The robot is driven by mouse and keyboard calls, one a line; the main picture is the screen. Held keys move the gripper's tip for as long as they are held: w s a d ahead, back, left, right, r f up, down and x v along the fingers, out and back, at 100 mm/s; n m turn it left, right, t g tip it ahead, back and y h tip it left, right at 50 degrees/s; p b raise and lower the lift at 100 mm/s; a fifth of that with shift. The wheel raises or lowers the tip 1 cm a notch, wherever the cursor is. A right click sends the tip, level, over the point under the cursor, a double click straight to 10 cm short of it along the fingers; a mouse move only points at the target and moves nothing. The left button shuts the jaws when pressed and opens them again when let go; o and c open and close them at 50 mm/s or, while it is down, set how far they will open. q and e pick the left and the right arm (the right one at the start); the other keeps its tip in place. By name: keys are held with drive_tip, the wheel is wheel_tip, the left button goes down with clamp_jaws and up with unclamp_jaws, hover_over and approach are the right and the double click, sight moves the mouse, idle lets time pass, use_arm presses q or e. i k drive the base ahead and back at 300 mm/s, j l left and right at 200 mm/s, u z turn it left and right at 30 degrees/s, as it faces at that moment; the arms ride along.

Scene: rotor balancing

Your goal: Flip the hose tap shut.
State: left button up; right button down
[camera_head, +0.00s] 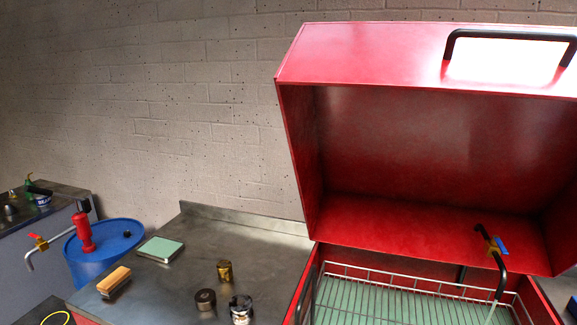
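A brass tap (491,246) with a small blue lever (502,245) sits on a bent black hose (500,279) inside the open red cabinet at the right. The blue lever points down and to the right, roughly along the hose; its exact setting is too small to tell. Another tap with a red lever (35,237) sits on a grey spout (29,258) at the far left. Neither of my grippers is in view.
The cabinet's red lid (400,150) stands raised above a wire basket (400,284). The metal bench (225,240) holds a green-topped block (161,249), a brush (114,282) and several small cans. A blue drum (95,266) with a red pump (83,230) stands at the left.

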sight(496, 240)
drive_tip(key=z, duration=1.25)
